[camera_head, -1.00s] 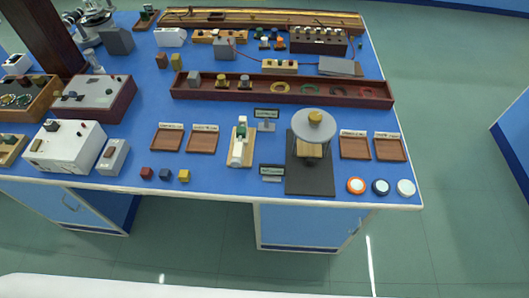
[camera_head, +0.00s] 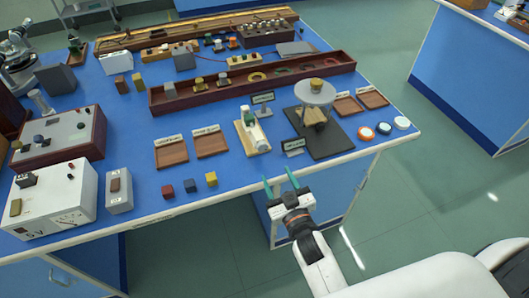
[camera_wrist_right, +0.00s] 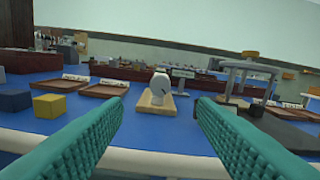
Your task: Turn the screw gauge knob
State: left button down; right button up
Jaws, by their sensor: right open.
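The screw gauge (camera_head: 256,134), a white and green instrument on a pale wooden base (camera_head: 243,138), stands near the front edge of the blue bench. In the right wrist view the screw gauge (camera_wrist_right: 160,88) appears end-on, with a rounded white end facing me, between my fingers but farther off. My right gripper (camera_head: 280,184) is open and empty, in front of the bench's front edge and short of the gauge. Its two teal fingers spread wide in the wrist view (camera_wrist_right: 160,118). Which part of the gauge is the knob is hard to tell. My left gripper is out of view.
A black stand with a round grey top (camera_head: 315,92) is right of the gauge. Small signs (camera_head: 293,146) are close by. Brown trays (camera_head: 212,144) and coloured cubes (camera_head: 191,186) lie to the left. Round pieces (camera_head: 383,128) lie near the right corner. Bench surface before the gauge is clear.

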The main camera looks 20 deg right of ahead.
aim_at(263, 148)
jog(key=w, duration=1)
jog(key=shift+w+a+f+p, duration=0.1)
jog(key=shift+w+p, duration=0.15)
jog(key=shift+p, duration=0.1)
jog(key=c, duration=1)
